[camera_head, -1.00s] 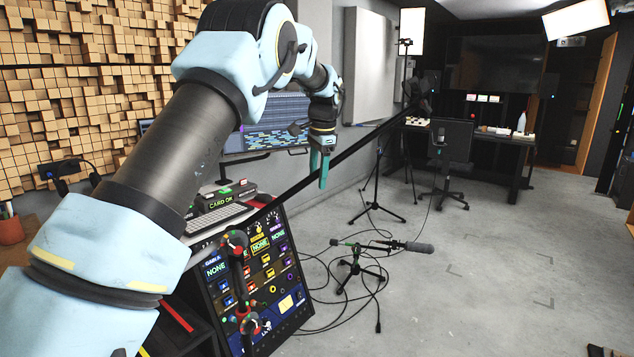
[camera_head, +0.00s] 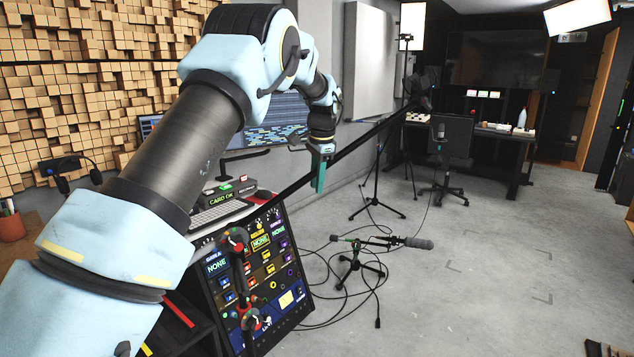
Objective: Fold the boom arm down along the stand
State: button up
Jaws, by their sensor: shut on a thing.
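The boom arm (camera_head: 358,143) is a long black pole. The stand (camera_head: 378,180) is a thin black upright on tripod legs, on the floor right of my gripper.
A console with coloured knobs (camera_head: 262,262) stands below the pole's lower end. A low microphone stand (camera_head: 360,265) with loose cables lies on the floor ahead. A desk (camera_head: 500,135) and a chair (camera_head: 450,150) stand behind.

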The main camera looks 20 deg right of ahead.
grip_shut()
dwell(0.8)
jog(key=shift+f, duration=0.1)
